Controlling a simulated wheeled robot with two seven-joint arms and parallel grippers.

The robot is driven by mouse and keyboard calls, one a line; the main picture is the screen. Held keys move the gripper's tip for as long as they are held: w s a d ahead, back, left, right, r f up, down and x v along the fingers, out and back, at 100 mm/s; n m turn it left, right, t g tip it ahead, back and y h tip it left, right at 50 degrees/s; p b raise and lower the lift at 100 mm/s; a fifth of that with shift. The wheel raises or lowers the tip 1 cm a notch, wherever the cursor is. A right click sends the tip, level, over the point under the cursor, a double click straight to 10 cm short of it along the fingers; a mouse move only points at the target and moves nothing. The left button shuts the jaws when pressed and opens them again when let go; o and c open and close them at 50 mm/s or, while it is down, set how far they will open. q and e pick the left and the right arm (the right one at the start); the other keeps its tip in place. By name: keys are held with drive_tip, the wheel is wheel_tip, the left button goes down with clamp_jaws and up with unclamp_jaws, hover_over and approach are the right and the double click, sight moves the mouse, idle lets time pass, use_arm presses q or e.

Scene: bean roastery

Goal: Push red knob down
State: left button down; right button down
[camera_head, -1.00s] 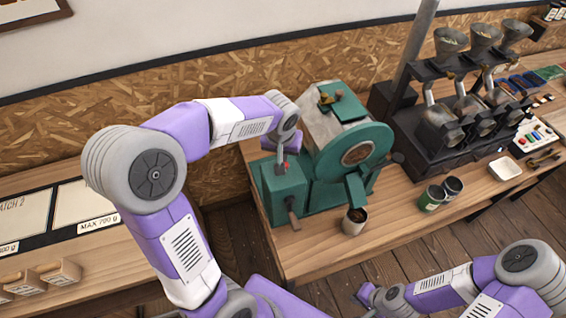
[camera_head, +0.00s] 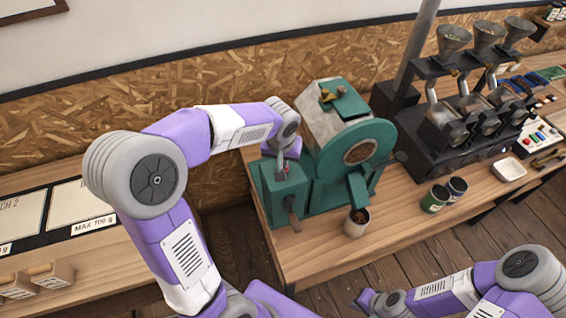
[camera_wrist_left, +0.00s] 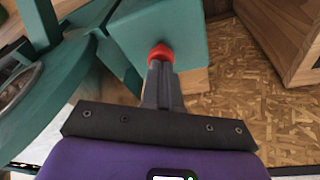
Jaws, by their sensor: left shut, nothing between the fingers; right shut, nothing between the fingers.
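The red knob (camera_wrist_left: 161,53) sits on the green box (camera_wrist_left: 180,20) of the roasting machine. In the left wrist view my left gripper (camera_wrist_left: 158,68) is shut and empty, with its fingertips at the knob, seemingly touching it. In the head view the left gripper (camera_head: 281,165) is above the green box (camera_head: 283,192), and the knob is mostly hidden behind the fingers. My right gripper (camera_head: 366,299) is low at the bottom of the head view, away from the machine; it is shut and empty.
The green roaster drum (camera_head: 358,148) stands right of the box. A cup with brown contents (camera_head: 356,222) stands under its chute. Two cans (camera_head: 435,198), a white tray (camera_head: 507,168) and a dark rack with funnels (camera_head: 470,110) are further right.

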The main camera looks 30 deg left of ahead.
use_arm(q)
drive_tip(key=shift+f, duration=0.2)
drive_tip(key=w+p+v, duration=0.1)
drive_tip(key=p+v, duration=0.5)
drive_tip(key=v, duration=0.2)
drive_tip(key=shift+w+a+r, duration=0.2)
drive_tip(key=shift+w+a, duration=0.05)
drive_tip(key=shift+w, duration=0.15)
drive_tip(key=shift+f, duration=0.1)
